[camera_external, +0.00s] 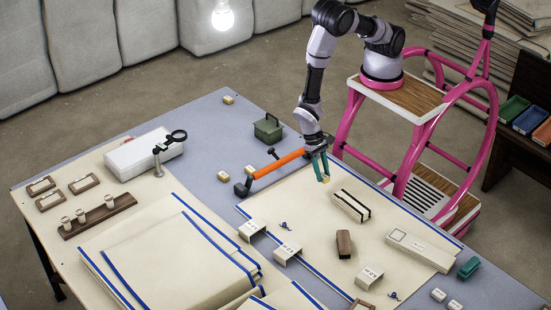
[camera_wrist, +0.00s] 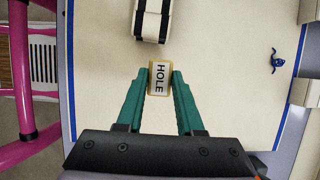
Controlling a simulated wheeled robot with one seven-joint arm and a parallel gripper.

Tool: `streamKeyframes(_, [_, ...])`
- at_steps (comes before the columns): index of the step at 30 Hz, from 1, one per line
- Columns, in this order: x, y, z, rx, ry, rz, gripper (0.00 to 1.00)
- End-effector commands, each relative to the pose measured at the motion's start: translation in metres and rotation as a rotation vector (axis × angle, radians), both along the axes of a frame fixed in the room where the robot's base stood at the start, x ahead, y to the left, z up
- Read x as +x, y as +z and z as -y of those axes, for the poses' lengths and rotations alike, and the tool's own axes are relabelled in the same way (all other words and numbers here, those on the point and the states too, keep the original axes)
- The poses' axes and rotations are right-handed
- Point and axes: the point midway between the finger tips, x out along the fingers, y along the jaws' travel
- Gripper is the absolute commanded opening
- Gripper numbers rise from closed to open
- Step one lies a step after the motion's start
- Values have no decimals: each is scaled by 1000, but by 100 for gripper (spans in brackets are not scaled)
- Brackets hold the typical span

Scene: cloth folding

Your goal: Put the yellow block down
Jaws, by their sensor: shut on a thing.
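The yellow block (camera_wrist: 160,78) has a pale label reading "HOLE" on its upper face. It sits between the green fingers of my gripper (camera_wrist: 160,82), which is shut on it. In the external view my gripper (camera_external: 322,172) is over the cream cloth (camera_external: 310,207), near its far edge, with the block (camera_external: 326,180) small at the fingertips. I cannot tell whether the block touches the cloth. A black-and-white striped block (camera_external: 350,206) lies on the cloth close by; in the wrist view it (camera_wrist: 153,18) is just above the held block, apart from it.
An orange-handled tool (camera_external: 280,164) lies left of my gripper. Other small yellow blocks (camera_external: 223,175) (camera_external: 250,171) and a green box (camera_external: 268,128) are on the blue-grey table (camera_external: 207,158). A brown block (camera_external: 344,244) and labelled cream blocks (camera_external: 287,253) lie nearer. Cloth around my gripper is partly clear.

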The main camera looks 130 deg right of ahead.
Motion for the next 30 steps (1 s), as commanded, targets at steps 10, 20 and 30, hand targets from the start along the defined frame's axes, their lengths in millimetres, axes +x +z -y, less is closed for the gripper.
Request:
streamKeyframes(10, [0,-44,0,0,-1,-2,0])
streamKeyframes(20, [1,-59,0,0,0,1,0])
streamKeyframes(30, [1,-61,0,0,0,1,66])
